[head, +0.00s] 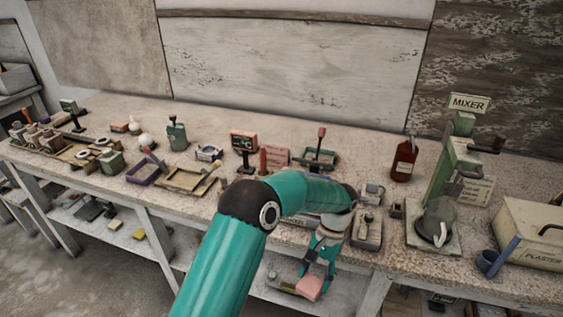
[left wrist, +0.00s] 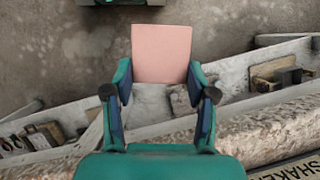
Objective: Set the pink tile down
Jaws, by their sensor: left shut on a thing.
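The pink tile (head: 311,287) hangs in front of the bench's front edge in the head view, low at the centre. My left gripper (head: 318,272) is shut on it, with a finger on each side. In the left wrist view the flat pink tile (left wrist: 161,54) extends beyond the fingertips of the left gripper (left wrist: 159,82). Floor and the lower shelf show around and behind it. My teal left arm crosses the front of the bench and hides part of the bench top. My right gripper is not in view.
The speckled bench top (head: 390,258) holds many small trays and tools. A green mixer (head: 452,165), a brown bottle (head: 404,160) and a plaster box (head: 530,235) stand at the right. A lower shelf (head: 255,283) runs beneath, with small items on it.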

